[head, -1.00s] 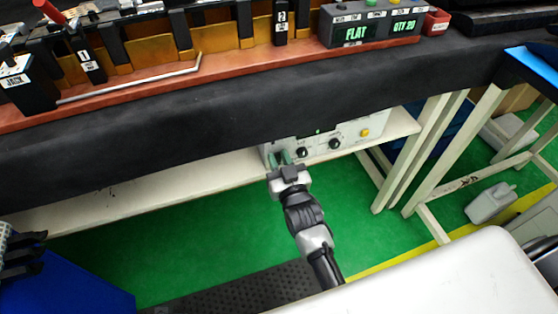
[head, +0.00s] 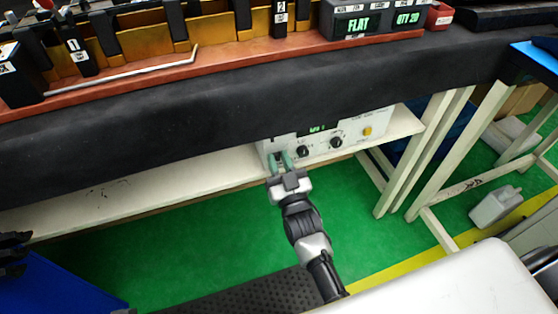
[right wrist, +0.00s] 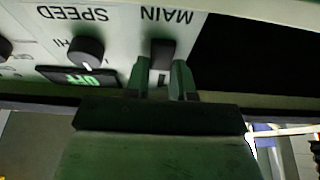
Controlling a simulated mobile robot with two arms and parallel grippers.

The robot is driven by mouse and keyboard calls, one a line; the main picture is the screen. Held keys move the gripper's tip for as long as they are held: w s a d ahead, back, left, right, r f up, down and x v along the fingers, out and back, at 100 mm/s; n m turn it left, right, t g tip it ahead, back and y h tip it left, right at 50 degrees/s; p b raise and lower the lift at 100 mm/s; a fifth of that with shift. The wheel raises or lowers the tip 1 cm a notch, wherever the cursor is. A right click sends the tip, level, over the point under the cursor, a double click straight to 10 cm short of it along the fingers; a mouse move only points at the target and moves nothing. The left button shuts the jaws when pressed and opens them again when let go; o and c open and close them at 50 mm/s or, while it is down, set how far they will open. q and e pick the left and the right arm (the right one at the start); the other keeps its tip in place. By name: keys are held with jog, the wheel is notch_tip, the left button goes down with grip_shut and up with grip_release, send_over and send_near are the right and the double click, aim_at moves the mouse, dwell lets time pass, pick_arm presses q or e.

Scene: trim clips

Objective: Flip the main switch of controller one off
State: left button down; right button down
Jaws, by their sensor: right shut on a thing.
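The white controller (head: 320,147) stands on the shelf under the bench, with black knobs and a yellow button on its front. Its main switch (right wrist: 161,55) is a dark rocker beside the upside-down MAIN label in the right wrist view. My right gripper (head: 280,163) is at the controller's left end. In the right wrist view its two greenish fingers (right wrist: 161,78) are shut on the switch and hide part of it. The small green display (right wrist: 92,79) reads OFF, upside down.
The black padded bench edge (head: 200,120) overhangs the shelf (head: 150,187) and the controller's top. A blue bin (head: 60,285) stands at lower left, with black parts above it. White bench legs (head: 425,150) stand to the right. Green floor lies open below.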

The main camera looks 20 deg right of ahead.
jog(key=c, duration=1)
grip_release()
jog(key=shift+o, duration=0.2)
jog(key=shift+s, duration=0.1)
jog(key=shift+s+f, duration=0.15)
jog(key=shift+s, duration=0.05)
pick_arm(q)
jog(key=p+x, duration=0.1)
jog(key=x, duration=0.2)
jog(key=shift+w+d+f, duration=0.1)
jog(key=shift+w, duration=0.1)
pick_arm(e)
jog(key=v, duration=1)
pick_arm(q)
jog(key=shift+s, duration=0.1)
pick_arm(e)
jog(key=shift+s, duration=0.15)
